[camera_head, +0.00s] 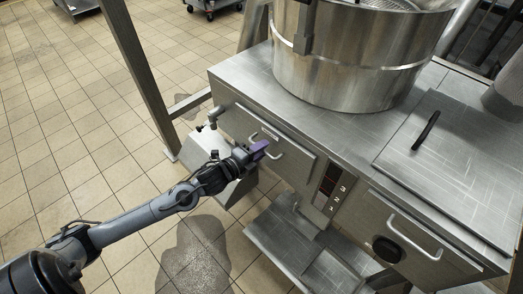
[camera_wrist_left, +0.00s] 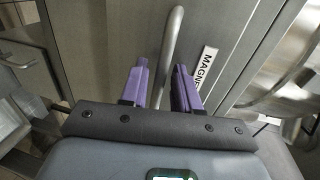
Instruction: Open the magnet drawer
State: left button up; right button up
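The magnet drawer (camera_head: 292,158) is a grey metal front below the worktop, under the big pot. Its bar handle (camera_head: 269,132) stands out from the front, which looks flush with the cabinet. In the left wrist view the handle (camera_wrist_left: 173,30) runs down between the purple fingers, beside a partly hidden label (camera_wrist_left: 206,67) reading "MAGN". My left gripper (camera_head: 258,150) is at the handle. In the left wrist view its fingers (camera_wrist_left: 161,68) stand apart on either side of the bar, with no clear contact on both sides. My right gripper is not in view.
A large steel pot (camera_head: 350,60) stands on the worktop (camera_head: 245,80). A second front with a handle (camera_head: 414,238) and a control panel (camera_head: 327,186) are to the right. A lower shelf (camera_head: 290,238) juts out below. Tiled floor at left is open.

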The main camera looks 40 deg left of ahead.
pick_arm(q)
jog(key=shift+w, duration=0.3)
grip_shut()
dwell(0.3)
